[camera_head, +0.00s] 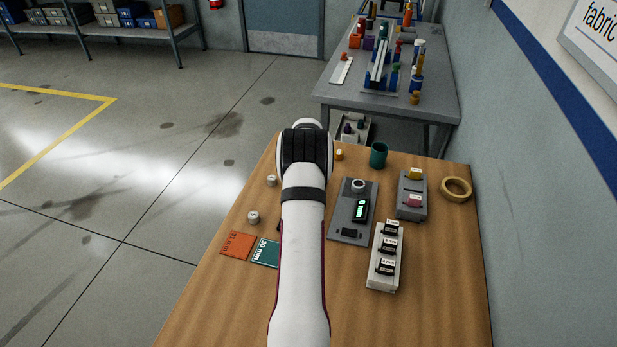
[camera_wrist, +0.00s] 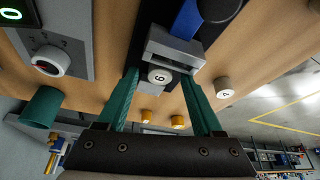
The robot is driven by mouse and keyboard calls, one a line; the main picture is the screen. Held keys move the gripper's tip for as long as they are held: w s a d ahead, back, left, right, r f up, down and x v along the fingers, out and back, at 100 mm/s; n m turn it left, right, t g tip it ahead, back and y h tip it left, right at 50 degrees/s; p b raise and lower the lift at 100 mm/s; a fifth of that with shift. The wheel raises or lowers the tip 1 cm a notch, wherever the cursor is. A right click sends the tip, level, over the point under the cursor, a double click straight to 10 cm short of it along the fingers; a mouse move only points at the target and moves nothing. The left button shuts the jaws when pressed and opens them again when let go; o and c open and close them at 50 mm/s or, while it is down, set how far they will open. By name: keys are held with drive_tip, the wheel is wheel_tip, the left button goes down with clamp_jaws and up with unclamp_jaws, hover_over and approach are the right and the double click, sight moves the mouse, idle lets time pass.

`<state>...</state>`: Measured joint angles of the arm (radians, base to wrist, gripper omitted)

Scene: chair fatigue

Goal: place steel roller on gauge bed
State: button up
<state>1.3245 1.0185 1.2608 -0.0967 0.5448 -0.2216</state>
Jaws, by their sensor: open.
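In the wrist view a pale steel roller (camera_wrist: 160,76) with a digit on its end face sits at the edge of a grey block (camera_wrist: 176,50), apparently the gauge bed, with a dark part behind it. A blue upright piece (camera_wrist: 187,18) rises from the block. My gripper (camera_wrist: 163,84) is open, its green fingers on either side of the roller; contact cannot be told. My arm hides this spot in the head view. Another pale numbered roller (camera_wrist: 222,87) stands apart on the table. Two pale rollers show at the left in the head view (camera_head: 271,180) (camera_head: 253,217).
Right of my arm stand a grey panel (camera_head: 349,225) with a knob and green display, a grey holder (camera_head: 412,207), a white rack (camera_head: 384,270), a teal cup (camera_head: 379,155) and a tape ring (camera_head: 456,190). Orange (camera_head: 238,245) and green (camera_head: 265,252) cards lie left.

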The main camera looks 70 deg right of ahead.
drive_tip(key=v, duration=1.2)
drive_tip(key=w+a+r+n+y, duration=0.1)
drive_tip(key=w+a+r, duration=0.3)
drive_tip(key=a, duration=0.5)
drive_tip(key=w+a+r+n+t+y, duration=0.1)
drive_tip(key=w+a+r+n, duration=0.1)
drive_tip(key=w+a, duration=0.6)
drive_tip(key=w+a+r+n+y, duration=0.1)
drive_tip(key=w+a+r, duration=0.15)
drive_tip(key=a, duration=0.85)
drive_tip(key=s+a+r+n+g+y, duration=0.1)
drive_tip(key=s+a, duration=0.1)
drive_tip(key=a, duration=0.8)
drive_tip(key=s+a+n+y, duration=0.1)
drive_tip(key=s+a+n, duration=0.15)
drive_tip(key=a, duration=0.65)
drive_tip(key=s+a+f+n+g+y, duration=0.1)
drive_tip(key=s+a, duration=0.8)
drive_tip(key=s, duration=0.1)
drive_tip(key=shift+s+g, duration=0.3)
